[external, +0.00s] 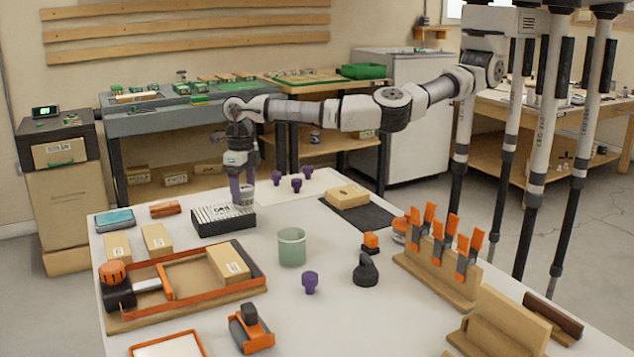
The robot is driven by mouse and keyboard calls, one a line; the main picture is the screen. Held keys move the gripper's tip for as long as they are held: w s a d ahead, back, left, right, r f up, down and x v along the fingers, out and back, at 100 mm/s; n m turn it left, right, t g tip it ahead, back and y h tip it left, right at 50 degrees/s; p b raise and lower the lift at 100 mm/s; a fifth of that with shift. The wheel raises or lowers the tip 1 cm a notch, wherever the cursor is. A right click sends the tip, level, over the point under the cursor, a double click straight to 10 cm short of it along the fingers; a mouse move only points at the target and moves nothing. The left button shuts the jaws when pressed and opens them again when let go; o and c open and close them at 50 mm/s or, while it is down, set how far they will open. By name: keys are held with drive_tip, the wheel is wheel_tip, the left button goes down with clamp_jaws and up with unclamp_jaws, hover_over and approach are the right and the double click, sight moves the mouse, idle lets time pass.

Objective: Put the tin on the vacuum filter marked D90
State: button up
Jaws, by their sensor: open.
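My gripper (243,203) points straight down at the far right end of a black box with a white ribbed top (223,222). Its fingers are apart. A small greyish round shape shows between and below the fingertips; it may be the tin, but it is too small to tell, as is whether it touches the box. The box may be the vacuum filter; dark lettering on its top is too small to read surely as D90.
An orange-edged wooden tray (190,305) lies front left, a rack with orange clips (437,275) right. Bare table shows around the cup.

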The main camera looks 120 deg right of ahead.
sight(243, 187)
drive_tip(key=shift+r, duration=0.15)
drive_tip(key=shift+r, duration=0.35)
wheel_tip(243, 187, up, 12)
drive_tip(key=b, duration=0.4)
